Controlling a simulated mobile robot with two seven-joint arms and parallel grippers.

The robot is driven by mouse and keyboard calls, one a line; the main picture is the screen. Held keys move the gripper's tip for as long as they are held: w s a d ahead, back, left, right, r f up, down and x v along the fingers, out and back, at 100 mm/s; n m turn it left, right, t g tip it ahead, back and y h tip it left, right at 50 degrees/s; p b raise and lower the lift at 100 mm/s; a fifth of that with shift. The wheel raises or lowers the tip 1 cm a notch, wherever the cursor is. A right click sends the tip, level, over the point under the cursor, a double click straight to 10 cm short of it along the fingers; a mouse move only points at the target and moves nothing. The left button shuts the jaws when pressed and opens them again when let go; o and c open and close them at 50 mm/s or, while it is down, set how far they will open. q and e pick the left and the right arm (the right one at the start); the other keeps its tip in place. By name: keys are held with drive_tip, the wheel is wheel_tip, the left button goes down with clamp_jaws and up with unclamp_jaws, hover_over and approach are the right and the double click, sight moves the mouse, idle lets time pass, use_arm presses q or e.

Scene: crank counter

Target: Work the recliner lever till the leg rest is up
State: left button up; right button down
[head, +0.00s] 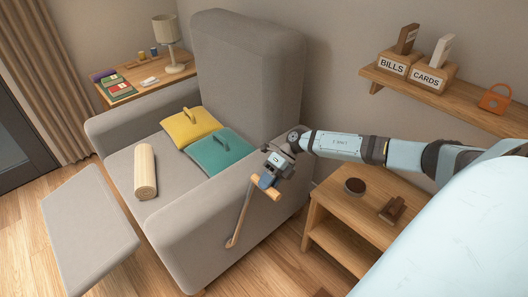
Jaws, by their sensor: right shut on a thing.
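The grey recliner (180,225) stands in the middle of the head view. Its lever (241,218) is a thin rod on the near side of the armrest, running up and right from a low pivot (231,242) to a wooden handle (274,194). My right gripper (267,181) is shut on this handle; its fingers hide part of it. The leg rest (90,230) is a grey padded panel out in front of the seat, with its broad face showing. I cannot tell its exact tilt. My left gripper is out of view.
A yellow cushion (188,126), a teal cushion (217,152) and a cream roll (145,171) lie on the seat. A small wooden table (322,212) stands right of the recliner. A side table (146,72) with a lamp (166,32) is behind. Floor is clear before the recliner.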

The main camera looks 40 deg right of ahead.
drive_tip(key=shift+f, duration=0.15)
drive_tip(key=c, duration=0.8)
unclamp_jaws()
drive_tip(key=shift+f, duration=0.1)
drive_tip(key=p+v, duration=0.1)
drive_tip(key=v, duration=1.2)
drive_tip(key=shift+d+r+p, duration=0.25)
drive_tip(key=shift+r+p, duration=0.05)
